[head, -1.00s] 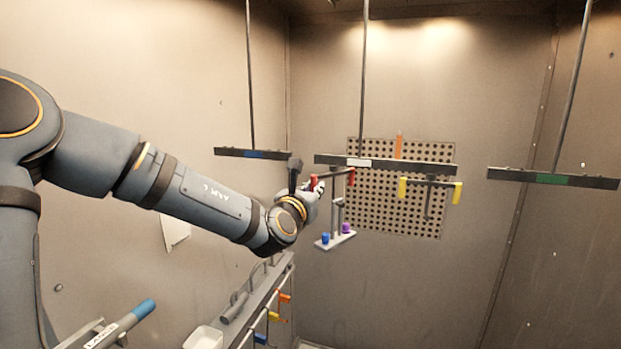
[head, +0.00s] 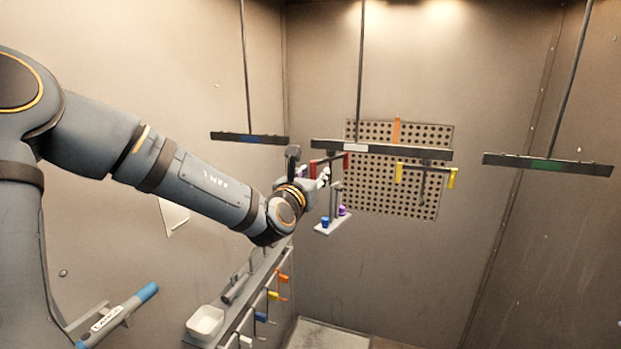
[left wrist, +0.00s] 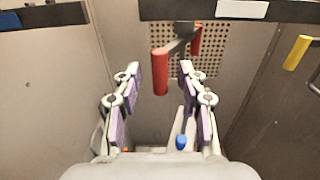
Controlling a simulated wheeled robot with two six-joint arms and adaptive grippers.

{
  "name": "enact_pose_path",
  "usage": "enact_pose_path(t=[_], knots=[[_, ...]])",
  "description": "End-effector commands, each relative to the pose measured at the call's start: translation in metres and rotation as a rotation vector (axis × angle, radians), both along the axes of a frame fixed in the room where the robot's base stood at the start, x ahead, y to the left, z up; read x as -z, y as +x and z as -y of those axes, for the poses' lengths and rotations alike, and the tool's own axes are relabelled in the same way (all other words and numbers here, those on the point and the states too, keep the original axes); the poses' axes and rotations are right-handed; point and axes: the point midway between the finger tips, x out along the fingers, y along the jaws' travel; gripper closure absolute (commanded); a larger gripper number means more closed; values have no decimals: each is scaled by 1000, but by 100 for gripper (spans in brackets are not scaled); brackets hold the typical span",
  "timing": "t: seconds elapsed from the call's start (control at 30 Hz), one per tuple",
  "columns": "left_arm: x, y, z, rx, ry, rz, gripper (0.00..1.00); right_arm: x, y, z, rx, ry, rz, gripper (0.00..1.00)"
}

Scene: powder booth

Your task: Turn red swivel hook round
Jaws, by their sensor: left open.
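The red swivel hook (left wrist: 160,72) hangs under the middle bar with the white label (head: 381,149). It has a dark crossbar and a red grip at each end; the far red grip shows behind the near one in the left wrist view. My left gripper (left wrist: 160,75) is open, one finger on each side of the near red grip in the picture; I cannot tell how deep the grip lies between them. In the head view my left gripper (head: 324,177) is small and partly hides the hook (head: 346,162). My right gripper is not in view.
A yellow-ended hook (head: 399,173) hangs on the same bar to the right. Blue-labelled (head: 228,136) and green-labelled (head: 590,168) bars hang at either side. A small stand (head: 330,228) with blue and purple pieces hangs below. A perforated panel (head: 390,205) is behind.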

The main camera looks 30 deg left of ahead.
Motion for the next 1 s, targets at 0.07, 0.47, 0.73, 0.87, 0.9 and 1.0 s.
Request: enact_pose_path(t=[0.07, 0.47, 0.73, 0.87, 0.9, 1.0], knots=[[0, -10, 2, 0, -8, 1, 58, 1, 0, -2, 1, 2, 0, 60], [6, -64, 14, -6, -14, 10, 58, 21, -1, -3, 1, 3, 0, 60], [1, -84, 21, 2, -4, 2, 58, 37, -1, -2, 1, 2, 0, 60], [0, -84, 21, 1, -1, 0, 58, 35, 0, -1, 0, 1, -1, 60], [0, -84, 21, 1, -1, 0, 58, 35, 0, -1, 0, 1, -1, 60], [0, -84, 21, 1, -1, 0, 58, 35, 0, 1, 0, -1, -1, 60]])
